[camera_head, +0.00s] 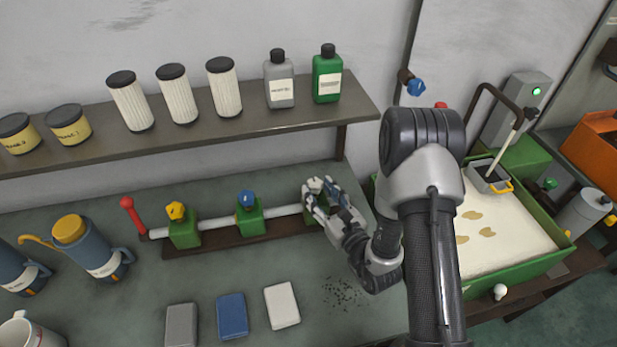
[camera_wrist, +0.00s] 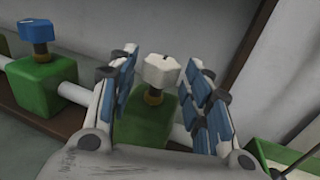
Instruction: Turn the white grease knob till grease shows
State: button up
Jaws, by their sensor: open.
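The white grease knob (camera_wrist: 162,72) sits on a brass stem on top of a green block (camera_wrist: 145,122) at the right end of the pipe. My gripper (camera_wrist: 167,80) is open, with one blue-padded finger on each side of the knob. Gaps show between the knob and the fingers in the wrist view. In the head view my gripper (camera_head: 322,199) covers the knob and most of its block. I see no grease at the knob.
On the same pipe (camera_head: 215,222) stand a blue knob (camera_head: 247,198) and a yellow knob (camera_head: 176,210), with a red lever (camera_head: 130,210) at the left end. A shelf (camera_head: 240,127) with filters and bottles hangs behind. A green-edged tray (camera_head: 552,238) stands right.

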jog(key=x, duration=0.6)
jog(key=shift+w+a+b, duration=0.1)
jog(key=shift+w+b, duration=0.2)
jog(key=c, duration=1)
jog(key=shift+f, duration=0.1)
grip_shut()
